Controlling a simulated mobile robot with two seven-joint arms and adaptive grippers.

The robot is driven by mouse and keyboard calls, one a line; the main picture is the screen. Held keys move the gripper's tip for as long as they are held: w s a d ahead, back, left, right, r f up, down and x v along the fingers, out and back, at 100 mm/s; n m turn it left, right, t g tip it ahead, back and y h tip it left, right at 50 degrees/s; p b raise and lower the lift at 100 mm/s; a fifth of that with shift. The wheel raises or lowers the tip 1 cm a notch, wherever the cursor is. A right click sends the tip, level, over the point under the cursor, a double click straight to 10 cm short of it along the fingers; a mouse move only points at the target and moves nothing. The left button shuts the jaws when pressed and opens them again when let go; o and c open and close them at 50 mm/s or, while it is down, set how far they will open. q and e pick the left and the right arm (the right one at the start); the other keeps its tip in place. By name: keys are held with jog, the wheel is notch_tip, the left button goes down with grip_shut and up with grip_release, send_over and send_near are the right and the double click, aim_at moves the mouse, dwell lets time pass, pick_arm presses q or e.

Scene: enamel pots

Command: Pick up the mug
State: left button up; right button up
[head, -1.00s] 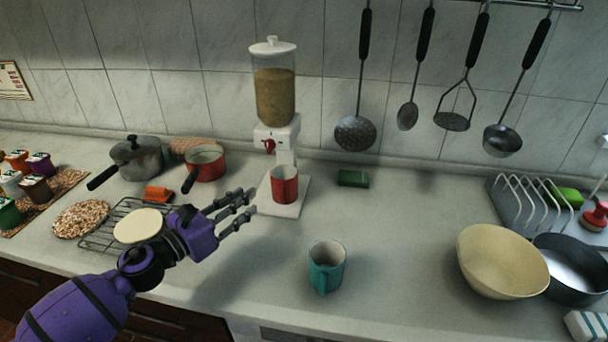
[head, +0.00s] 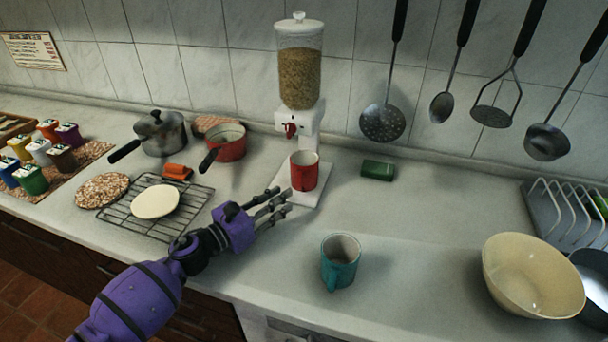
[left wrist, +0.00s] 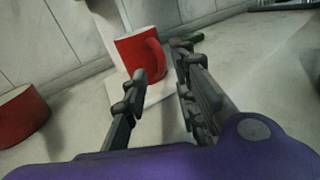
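A red mug (head: 304,171) stands upright on the white base of the cereal dispenser (head: 299,90). The red mug also shows in the left wrist view (left wrist: 143,52), with its handle towards the right finger. A teal mug (head: 340,261) stands upright on the counter nearer the front, its handle facing me. My left gripper (head: 279,203) is open and empty, just left of and in front of the red mug, not touching it. In the left wrist view its fingers (left wrist: 163,92) are spread apart, with the red mug beyond their tips. My right gripper is in neither view.
A wire rack with a cream disc (head: 155,201) lies left of my gripper. A red saucepan (head: 228,143) and grey pot (head: 160,134) stand behind it. A green sponge (head: 378,170) lies right of the dispenser. A cream bowl (head: 532,276) stands at right. Counter around the teal mug is clear.

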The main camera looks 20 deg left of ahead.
aim_at(303, 175)
pick_arm(q)
jog(key=x, duration=0.5)
jog(key=shift+w+d+r+p, duration=0.1)
jog(key=shift+w+p, duration=0.05)
jog(key=shift+p, duration=0.2)
jog(key=shift+w+d, duration=0.15)
jog(key=shift+w, duration=0.15)
jog(key=c, duration=0.5)
grip_shut()
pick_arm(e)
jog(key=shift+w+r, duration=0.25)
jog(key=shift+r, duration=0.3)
